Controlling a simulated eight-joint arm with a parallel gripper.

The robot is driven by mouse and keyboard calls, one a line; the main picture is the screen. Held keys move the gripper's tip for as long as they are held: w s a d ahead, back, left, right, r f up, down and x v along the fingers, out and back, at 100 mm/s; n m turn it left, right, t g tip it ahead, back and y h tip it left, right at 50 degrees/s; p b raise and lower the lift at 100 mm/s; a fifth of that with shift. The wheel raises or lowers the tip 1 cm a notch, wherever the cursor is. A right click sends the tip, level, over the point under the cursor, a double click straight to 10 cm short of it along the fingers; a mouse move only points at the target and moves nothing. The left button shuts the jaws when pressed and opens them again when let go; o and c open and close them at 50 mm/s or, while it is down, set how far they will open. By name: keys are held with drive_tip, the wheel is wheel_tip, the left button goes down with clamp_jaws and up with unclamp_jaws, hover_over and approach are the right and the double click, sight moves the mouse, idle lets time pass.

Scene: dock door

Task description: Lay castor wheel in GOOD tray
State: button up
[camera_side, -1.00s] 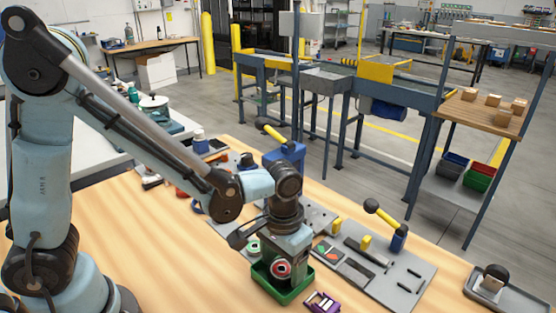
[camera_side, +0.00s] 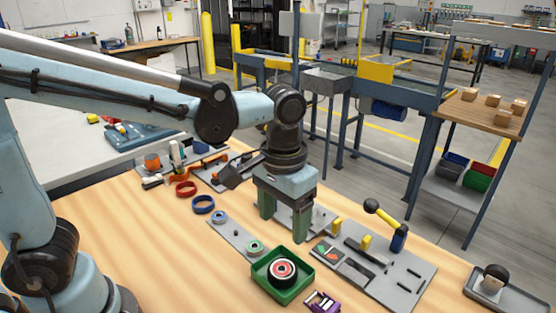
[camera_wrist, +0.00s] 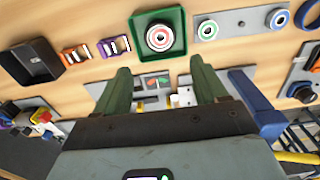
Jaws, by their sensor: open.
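The castor wheel (camera_side: 282,271), black with a red and white centre, lies flat in the green tray (camera_side: 286,298) at the front of the table. In the wrist view the wheel (camera_wrist: 160,37) sits inside the walls of the green tray (camera_wrist: 181,30). No label is readable on the tray. My gripper (camera_side: 284,226) is open and empty, raised behind and above the tray, apart from the wheel. Its two green fingers (camera_wrist: 160,68) are spread wide in the wrist view, with nothing between them.
A grey plate with round parts (camera_side: 234,239) lies left of the tray. A clamp plate (camera_side: 390,275) with a black-knobbed lever lies right of it. A purple part (camera_side: 322,301) is close by the tray. A black bin (camera_wrist: 32,61) shows in the wrist view.

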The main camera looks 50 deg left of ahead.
drive_tip(key=s+a+t, duration=0.3)
drive_tip(key=a+t, duration=0.4)
drive_tip(key=a, duration=0.5)
drive_tip(key=shift+a+r, duration=0.2)
drive_tip(key=shift+a, duration=0.05)
idle(0.8)
